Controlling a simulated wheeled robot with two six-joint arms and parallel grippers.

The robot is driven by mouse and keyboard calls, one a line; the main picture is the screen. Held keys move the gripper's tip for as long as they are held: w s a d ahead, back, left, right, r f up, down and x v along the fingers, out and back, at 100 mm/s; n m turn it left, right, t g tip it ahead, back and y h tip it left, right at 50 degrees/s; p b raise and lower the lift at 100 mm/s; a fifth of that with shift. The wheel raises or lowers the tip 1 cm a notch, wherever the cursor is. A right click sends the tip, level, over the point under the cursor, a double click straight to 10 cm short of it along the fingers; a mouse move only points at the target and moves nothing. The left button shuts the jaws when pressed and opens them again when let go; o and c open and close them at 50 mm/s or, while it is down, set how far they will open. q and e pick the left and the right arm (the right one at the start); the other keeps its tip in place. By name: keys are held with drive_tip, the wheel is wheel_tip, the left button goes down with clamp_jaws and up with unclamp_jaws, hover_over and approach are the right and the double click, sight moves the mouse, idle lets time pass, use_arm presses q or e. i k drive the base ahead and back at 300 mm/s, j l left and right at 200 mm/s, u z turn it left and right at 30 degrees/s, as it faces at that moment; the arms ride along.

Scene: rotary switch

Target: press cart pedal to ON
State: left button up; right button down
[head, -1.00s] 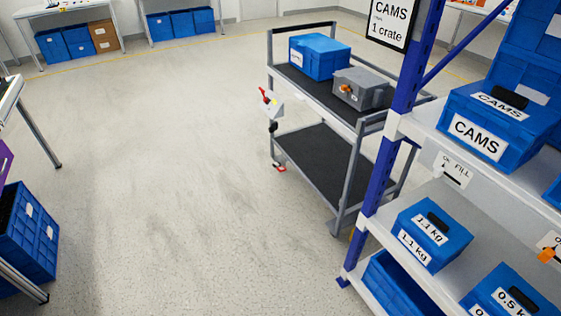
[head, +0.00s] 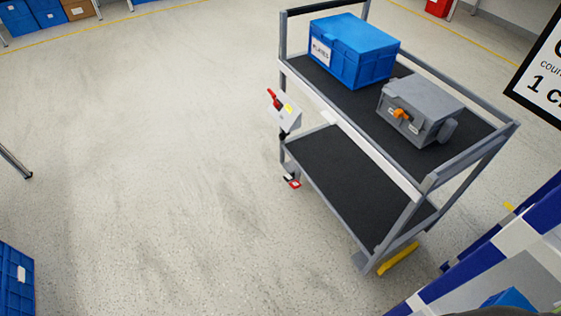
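The cart (head: 350,190) stands right of centre in the head view, with two dark shelves in a grey frame. A light grey box with a red lever (head: 284,112) is fixed to the cart's left post above the pedal. Neither of my grippers is in view.
A blue crate (head: 352,52) and a grey case with an orange knob (head: 418,110) stand on the cart's top shelf. A blue rack upright (head: 490,250) is at the lower right. A blue crate (head: 17,280) is at the lower left. The floor left of the cart is clear.

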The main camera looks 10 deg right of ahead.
sight(295, 183)
drive_tip(key=i+l, duration=0.15)
drive_tip(key=i, duration=0.35)
drive_tip(key=i+l+u, duration=0.1)
drive_tip(key=i, duration=0.35)
drive_tip(key=l, duration=0.1)
